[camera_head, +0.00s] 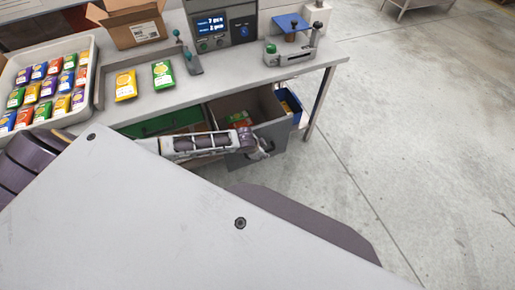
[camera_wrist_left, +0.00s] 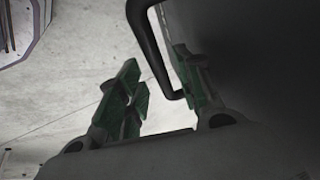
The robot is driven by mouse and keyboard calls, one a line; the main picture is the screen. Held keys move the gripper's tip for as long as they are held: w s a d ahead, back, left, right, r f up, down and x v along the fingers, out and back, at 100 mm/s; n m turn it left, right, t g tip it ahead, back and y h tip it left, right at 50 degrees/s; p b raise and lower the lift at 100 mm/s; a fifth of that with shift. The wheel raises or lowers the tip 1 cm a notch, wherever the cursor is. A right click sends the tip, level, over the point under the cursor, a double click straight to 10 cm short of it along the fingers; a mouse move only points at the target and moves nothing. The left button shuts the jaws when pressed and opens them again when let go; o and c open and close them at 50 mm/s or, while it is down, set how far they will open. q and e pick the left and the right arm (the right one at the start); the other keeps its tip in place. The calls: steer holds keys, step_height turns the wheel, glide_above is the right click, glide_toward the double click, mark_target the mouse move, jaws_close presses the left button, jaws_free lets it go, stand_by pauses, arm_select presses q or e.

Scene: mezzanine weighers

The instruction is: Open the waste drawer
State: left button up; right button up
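The waste drawer (camera_head: 271,138) is a grey drawer under the right part of the bench. It stands pulled out, its inside showing with a few coloured packets in it. My left gripper (camera_head: 264,150) is at the drawer's front, partly hidden by its own wrist. In the left wrist view, the black bar handle (camera_wrist_left: 150,45) runs along the dark drawer front (camera_wrist_left: 240,60). The green-padded fingers of my left gripper (camera_wrist_left: 160,82) are apart, one on either side of the handle, with a visible gap. My right gripper is out of view.
The bench (camera_head: 217,88) carries a tray of seed packets (camera_head: 92,52), a cardboard box (camera_head: 130,25), a weigher with a display (camera_head: 222,25) and a clamp-like device (camera_head: 290,57). A blue bin (camera_head: 297,108) stands beside the drawer. Floor to the right is clear.

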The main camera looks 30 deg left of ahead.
arm_select(q)
steer(key=v, duration=1.1)
steer(key=shift+s+r, duration=0.2)
steer(key=shift+r, duration=0.15)
steer(key=shift+a, duration=0.1)
stand_by(0.5)
